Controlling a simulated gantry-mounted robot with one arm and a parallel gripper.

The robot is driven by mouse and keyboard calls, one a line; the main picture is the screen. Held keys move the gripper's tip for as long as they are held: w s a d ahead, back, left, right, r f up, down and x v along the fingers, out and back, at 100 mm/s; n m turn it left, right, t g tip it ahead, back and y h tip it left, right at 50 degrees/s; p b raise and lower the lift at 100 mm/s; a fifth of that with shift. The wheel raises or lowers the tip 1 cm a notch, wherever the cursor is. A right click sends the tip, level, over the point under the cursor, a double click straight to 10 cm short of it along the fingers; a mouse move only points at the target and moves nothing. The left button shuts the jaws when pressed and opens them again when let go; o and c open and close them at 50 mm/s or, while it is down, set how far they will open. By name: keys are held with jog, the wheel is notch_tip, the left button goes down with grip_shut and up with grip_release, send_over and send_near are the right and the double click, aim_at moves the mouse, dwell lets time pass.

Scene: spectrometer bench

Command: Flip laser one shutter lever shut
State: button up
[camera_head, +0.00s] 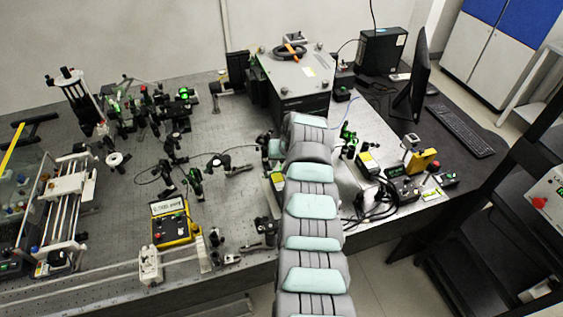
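My arm reaches up the middle of the view over the optical table (130,205). Its far end bends down near the large grey instrument box, and the gripper itself is hidden behind the arm. I cannot make out the shutter lever or tell which unit is laser one. A dark module with a yellow label (278,181) shows just left of the arm, partly covered by it. Another dark module with a yellow label (367,161) stands right of the arm.
A large grey instrument box (300,75) stands behind the arm's end. Optics mounts (195,180) crowd the left. A yellow control box (174,230) sits at the front left. Right are black cables (375,203), a yellow device (422,161), a monitor (411,90) and a keyboard (459,130).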

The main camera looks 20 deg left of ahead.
jog(key=shift+f, duration=0.1)
grip_shut()
dwell(0.3)
